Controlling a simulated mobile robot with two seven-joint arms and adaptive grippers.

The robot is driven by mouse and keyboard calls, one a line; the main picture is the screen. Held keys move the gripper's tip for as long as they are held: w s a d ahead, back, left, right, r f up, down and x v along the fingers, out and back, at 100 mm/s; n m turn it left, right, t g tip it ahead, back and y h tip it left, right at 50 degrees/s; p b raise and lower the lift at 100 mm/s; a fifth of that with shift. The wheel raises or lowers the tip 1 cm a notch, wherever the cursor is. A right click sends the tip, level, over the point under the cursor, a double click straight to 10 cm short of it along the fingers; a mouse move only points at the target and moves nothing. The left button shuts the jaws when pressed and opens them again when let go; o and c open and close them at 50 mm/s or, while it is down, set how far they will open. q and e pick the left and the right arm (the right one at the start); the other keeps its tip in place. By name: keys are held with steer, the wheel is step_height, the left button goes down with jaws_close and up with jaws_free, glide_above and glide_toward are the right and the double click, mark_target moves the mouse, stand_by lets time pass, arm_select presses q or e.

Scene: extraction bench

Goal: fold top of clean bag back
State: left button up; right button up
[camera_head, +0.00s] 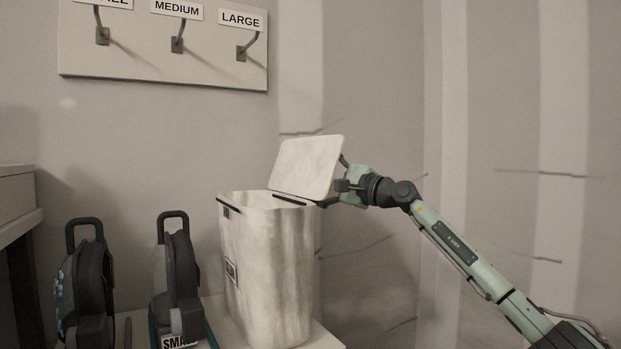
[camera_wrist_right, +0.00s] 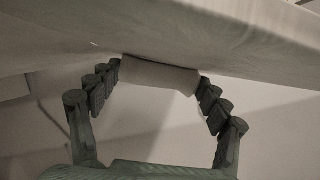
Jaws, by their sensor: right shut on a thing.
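The clean bag (camera_head: 268,265) is a tall pale bin-like bag standing upright on a light bench. Its top (camera_head: 307,167) is a flat pale flap, raised and tilted up at the right rear of the opening. My right gripper (camera_head: 342,184) is at the right edge of the flap. In the right wrist view my right gripper (camera_wrist_right: 158,85) is shut on a pale rounded tab (camera_wrist_right: 160,75) under the flap's edge. The fingertips are partly hidden behind the flap in the head view. My left gripper is not in view.
Two dark packs with handles stand left of the bag, a left one (camera_head: 92,275) and one labelled SMALL (camera_head: 177,265). A board (camera_head: 160,55) with labelled hooks hangs on the wall. A shelf edge (camera_head: 18,205) is at far left. The bench (camera_head: 318,338) ends just right of the bag.

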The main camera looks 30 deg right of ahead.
stand_by(0.4)
steer(key=o, duration=1.7)
steer(key=v, duration=1.2)
